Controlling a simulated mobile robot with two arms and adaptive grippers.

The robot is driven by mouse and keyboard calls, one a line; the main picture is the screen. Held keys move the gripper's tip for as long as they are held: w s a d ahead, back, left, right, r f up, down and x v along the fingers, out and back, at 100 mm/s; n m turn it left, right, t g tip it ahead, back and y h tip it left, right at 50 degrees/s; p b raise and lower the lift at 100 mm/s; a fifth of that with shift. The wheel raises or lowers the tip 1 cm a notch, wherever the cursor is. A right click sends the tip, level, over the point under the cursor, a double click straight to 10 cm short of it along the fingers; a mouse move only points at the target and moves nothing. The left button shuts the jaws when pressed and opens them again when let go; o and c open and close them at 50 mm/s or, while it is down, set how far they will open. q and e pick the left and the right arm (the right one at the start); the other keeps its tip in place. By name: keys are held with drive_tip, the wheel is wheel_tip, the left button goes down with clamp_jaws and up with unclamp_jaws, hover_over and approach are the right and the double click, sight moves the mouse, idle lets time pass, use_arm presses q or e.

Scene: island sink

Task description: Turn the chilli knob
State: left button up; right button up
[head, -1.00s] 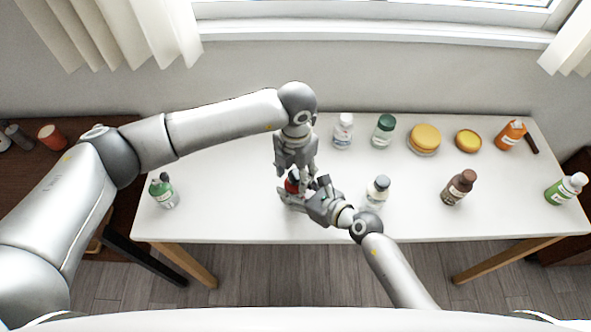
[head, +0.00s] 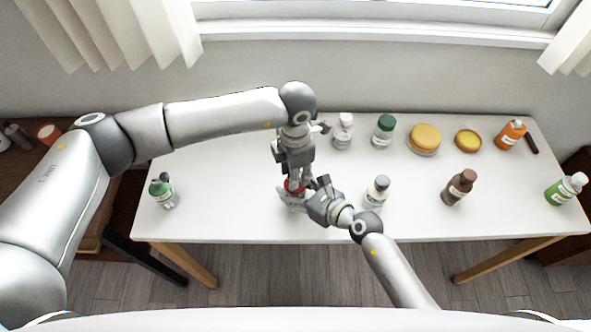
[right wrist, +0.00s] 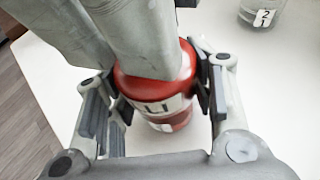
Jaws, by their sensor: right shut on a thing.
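The chilli bottle is red with a white label whose letters end in "LI". It stands at the front of the white table in the head view (head: 293,186) and fills the middle of the right wrist view (right wrist: 160,108). My right gripper (head: 294,198) is shut around its body, with a finger on each side in the right wrist view (right wrist: 160,95). My left gripper (head: 297,178) points straight down from above, its fingers at the bottle's top. The fingers hide the knob, and whether they are shut on it cannot be seen.
A white-capped jar (head: 376,192) stands just right of my right gripper. A green bottle (head: 163,190) is at the left, a brown bottle (head: 459,187) further right. Several jars line the back, including a green-lidded one (head: 384,130). The table between bottle and green bottle is clear.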

use_arm(q)
drive_tip(key=o, duration=1.1)
drive_tip(key=shift+c, duration=0.2)
wheel_tip(320, 180, up, 12)
